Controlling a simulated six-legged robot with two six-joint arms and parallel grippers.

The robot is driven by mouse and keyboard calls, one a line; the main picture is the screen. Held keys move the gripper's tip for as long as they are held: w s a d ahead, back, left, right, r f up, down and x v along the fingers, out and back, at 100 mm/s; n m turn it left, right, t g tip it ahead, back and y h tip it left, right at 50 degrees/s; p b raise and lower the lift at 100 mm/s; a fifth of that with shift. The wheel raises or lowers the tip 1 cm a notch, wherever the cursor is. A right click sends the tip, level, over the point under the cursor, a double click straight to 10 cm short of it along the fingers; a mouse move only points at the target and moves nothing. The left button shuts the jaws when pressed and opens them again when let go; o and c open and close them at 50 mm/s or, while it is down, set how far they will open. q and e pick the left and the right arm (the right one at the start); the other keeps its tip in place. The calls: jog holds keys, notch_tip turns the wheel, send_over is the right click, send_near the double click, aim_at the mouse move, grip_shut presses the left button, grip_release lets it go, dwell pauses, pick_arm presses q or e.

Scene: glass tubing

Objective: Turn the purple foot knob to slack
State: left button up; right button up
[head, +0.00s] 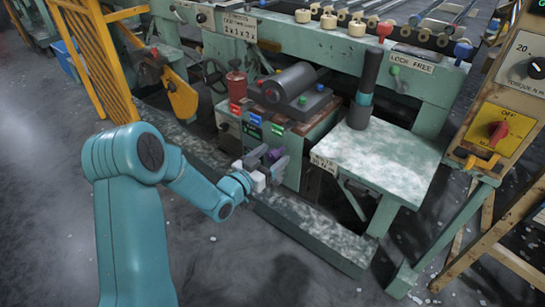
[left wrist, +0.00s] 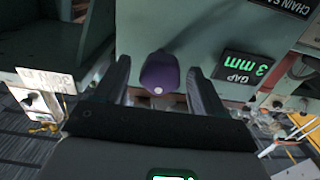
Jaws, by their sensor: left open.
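The purple foot knob (head: 273,155) sits low on the front of the green machine cabinet, beside my left gripper. In the left wrist view the purple knob (left wrist: 160,73) shows between the two dark fingers, with a small pale dot on its end. My left gripper (head: 270,165) is at the knob and open. In the left wrist view its fingers (left wrist: 158,82) stand on either side of the knob, with a visible gap on each side. I cannot tell how deep the knob sits between them. My right gripper is in neither view.
A label reading "GAP 3 mm" (left wrist: 246,68) is beside the knob. A green side table (head: 385,155) carries a dark upright cylinder (head: 366,85). A low rail (head: 310,228) runs along the floor below. A yellow panel with a red switch (head: 497,130) stands at right. The floor at left is open.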

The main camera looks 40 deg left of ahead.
pick_arm(q)
jog(key=shift+w, duration=0.45)
jog(key=c, duration=1)
